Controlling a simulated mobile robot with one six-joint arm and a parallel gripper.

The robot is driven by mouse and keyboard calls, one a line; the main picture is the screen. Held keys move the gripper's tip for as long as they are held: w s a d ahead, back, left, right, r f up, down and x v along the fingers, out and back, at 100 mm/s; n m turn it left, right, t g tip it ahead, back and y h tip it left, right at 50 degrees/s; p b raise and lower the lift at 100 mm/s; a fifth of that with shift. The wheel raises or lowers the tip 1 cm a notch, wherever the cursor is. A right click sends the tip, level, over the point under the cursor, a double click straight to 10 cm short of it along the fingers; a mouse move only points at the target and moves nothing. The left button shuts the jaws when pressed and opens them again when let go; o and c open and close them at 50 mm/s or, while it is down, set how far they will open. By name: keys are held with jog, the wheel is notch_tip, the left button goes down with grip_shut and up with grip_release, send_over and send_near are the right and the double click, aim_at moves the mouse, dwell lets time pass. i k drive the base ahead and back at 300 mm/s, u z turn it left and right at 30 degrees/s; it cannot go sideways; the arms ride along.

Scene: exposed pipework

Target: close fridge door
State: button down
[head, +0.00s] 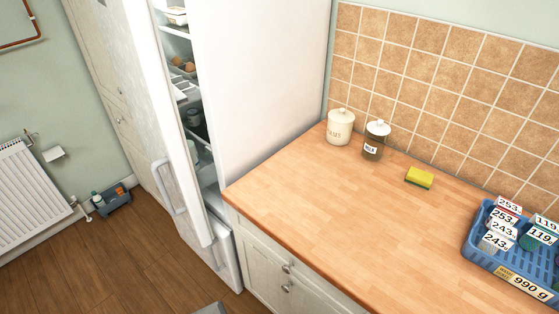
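The tall white fridge (268,80) stands left of the wooden counter. Its door (146,95) is partly open, with a narrow gap on its right side. Shelves with food and containers (185,66) show through the gap. A pale vertical handle (168,187) is on the door's lower outer face. The door's lower edge is near a white lower panel (226,258). My gripper is not in the head view. A small grey piece at the bottom edge is too cut off to identify.
A wooden counter (345,215) over white cabinets holds two jars (340,127), a yellow-green sponge (419,177) and a blue basket (505,262). The wooden floor (120,255) in front of the fridge is clear. A white radiator (30,195) and a blue-grey caddy (112,202) are at left.

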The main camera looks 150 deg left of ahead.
aim_at(128, 29)
jog(key=z, duration=1)
jog(key=i, duration=0.15)
jog(key=u, duration=1.45)
jog(key=k, duration=0.1)
jog(key=z, duration=3.55)
jog(key=k, duration=0.25)
jog(key=z, duration=1.3)
